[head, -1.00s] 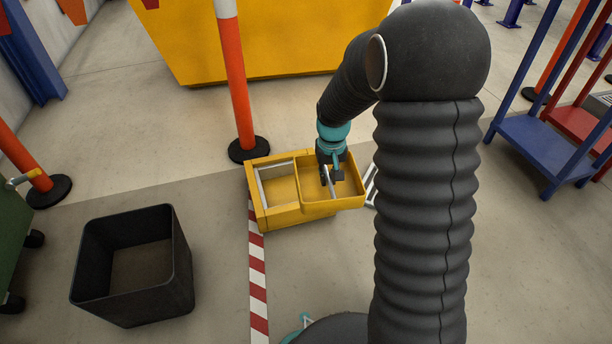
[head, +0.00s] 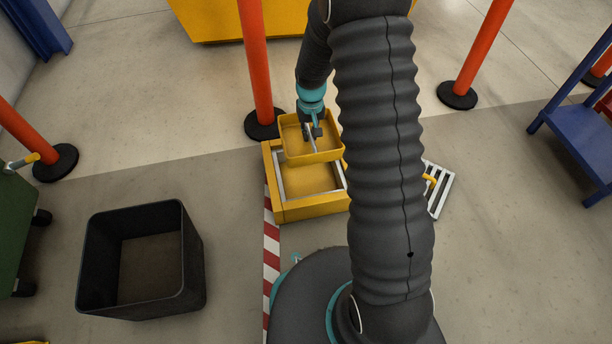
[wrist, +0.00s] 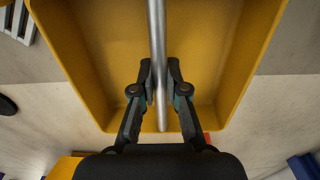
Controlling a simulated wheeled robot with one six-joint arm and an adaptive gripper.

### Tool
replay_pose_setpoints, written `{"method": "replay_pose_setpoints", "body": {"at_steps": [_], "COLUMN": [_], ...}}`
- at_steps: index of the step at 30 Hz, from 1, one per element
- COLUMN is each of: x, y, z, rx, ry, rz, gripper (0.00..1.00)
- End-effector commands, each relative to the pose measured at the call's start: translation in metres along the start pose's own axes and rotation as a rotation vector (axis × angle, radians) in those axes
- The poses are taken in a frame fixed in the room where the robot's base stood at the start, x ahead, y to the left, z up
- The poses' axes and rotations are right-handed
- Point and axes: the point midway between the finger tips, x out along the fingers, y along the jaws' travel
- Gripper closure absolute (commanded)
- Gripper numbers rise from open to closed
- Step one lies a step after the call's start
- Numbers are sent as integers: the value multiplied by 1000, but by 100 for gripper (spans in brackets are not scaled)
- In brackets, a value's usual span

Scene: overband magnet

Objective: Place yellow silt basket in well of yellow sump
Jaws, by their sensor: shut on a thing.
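The yellow silt basket (head: 318,157) is an open tray with a grey bar handle across it. My gripper (head: 312,132) is shut on that handle and holds the basket above the far part of the yellow sump (head: 310,210). The sump is a yellow box on the floor with a pale-rimmed open well, whose near part shows; the basket hides the far part. In the wrist view my gripper (wrist: 159,92) has its fingers on the metal bar, with the basket (wrist: 215,60) below. My arm covers the sump's right side.
A black open bin (head: 140,262) stands at the left. Orange posts (head: 256,65) on black bases stand behind the sump and at right. A pale grate (head: 438,190) with a yellow handle lies right of the sump. A blue stand (head: 575,125) is at far right.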

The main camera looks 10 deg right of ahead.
Motion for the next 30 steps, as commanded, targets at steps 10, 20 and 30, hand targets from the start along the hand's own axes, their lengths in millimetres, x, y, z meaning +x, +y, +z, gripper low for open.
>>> {"method": "replay_pose_setpoints", "body": {"at_steps": [10, 20, 30], "x": [94, 141, 182], "y": [-1, -2, -2], "z": [-5, -2, -2], "rx": [-3, -5, -5], "ry": [-26, -31, -26], "rz": [1, 1, 1], "gripper": [100, 100, 100]}}
